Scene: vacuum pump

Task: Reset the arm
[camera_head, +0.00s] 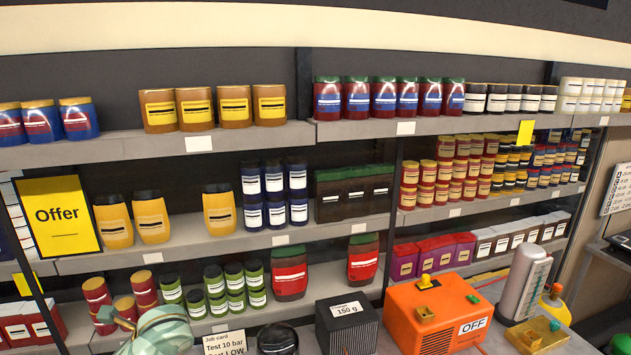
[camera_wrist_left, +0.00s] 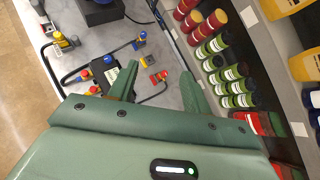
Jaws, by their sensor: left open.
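My left gripper (camera_wrist_left: 159,70) shows in the left wrist view with its two green fingers spread apart and nothing between them. It hangs above a light bench top that carries dark hoses and small blue, red and yellow fittings (camera_wrist_left: 108,60). Pale green parts of my left arm show at the lower left of the head view. An orange box (camera_head: 435,315) with a yellow knob and an "OFF" label stands at the lower right of the head view. My right gripper is not in view.
A dark box marked "150 g" (camera_head: 347,327), a job card (camera_head: 224,343) and a round black object (camera_head: 277,339) stand left of the orange box. A white upright device (camera_head: 524,283) stands to its right. Shelves full of jars and cans (camera_head: 230,235) rise behind the bench.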

